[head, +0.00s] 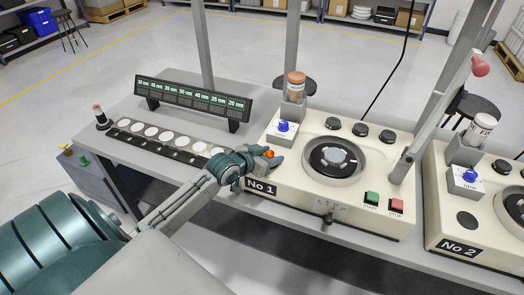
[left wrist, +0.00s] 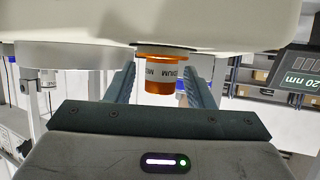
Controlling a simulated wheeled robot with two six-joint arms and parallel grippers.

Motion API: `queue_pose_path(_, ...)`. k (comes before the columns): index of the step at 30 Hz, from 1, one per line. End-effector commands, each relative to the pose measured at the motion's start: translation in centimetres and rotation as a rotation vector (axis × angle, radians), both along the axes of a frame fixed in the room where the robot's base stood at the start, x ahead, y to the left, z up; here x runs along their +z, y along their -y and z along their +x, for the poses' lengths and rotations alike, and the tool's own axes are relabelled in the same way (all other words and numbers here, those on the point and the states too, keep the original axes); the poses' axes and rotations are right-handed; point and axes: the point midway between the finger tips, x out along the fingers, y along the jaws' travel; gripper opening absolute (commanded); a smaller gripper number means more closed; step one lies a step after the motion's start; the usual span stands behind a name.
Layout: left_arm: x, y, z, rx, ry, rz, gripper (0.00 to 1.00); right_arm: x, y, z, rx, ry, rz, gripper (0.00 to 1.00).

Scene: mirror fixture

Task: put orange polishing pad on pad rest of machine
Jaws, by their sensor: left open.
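The orange polishing pad (head: 270,154), a small orange cylinder, shows at the left front corner of the cream machine No 1 (head: 262,186). In the left wrist view the pad (left wrist: 160,87) has a white band with dark lettering and appears upside down against the cream body. My left gripper (head: 267,158) is at that corner; its open fingers (left wrist: 162,88) stand on either side of the pad, with gaps visible. The head view hides most of the pad behind the fingers. I cannot tell which surface is the pad rest or what holds the pad. My right gripper is not in view.
Behind the gripper are a blue-knobbed box (head: 283,128) and a brown-topped bottle (head: 296,84) in a holder. White discs (head: 167,136) line a rack at left, below a display board (head: 192,98). Machine No 2 (head: 462,240) stands right.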

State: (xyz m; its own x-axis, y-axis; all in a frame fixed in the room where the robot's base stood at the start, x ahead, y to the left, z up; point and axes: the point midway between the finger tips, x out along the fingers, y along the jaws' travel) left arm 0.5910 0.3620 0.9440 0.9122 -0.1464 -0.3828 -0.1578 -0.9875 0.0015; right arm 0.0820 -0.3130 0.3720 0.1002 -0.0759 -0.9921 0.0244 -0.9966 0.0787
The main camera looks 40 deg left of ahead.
Motion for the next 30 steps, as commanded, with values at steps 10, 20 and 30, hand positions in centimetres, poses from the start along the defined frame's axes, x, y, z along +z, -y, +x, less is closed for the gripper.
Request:
queue_pose_path(10, 1.9, -0.9, -4.9, -0.004, -0.001, 0.01, 0.48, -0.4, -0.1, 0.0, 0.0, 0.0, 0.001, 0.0)
queue_pose_path(20, 4.0, -1.6, -9.3, 0.0, -0.004, 0.008, 0.48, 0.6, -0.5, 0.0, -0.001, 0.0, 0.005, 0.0)
queue_pose_path(30, 4.6, -1.8, -10.9, 0.0, 0.0, 0.001, 0.48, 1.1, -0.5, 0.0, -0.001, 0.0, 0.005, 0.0)
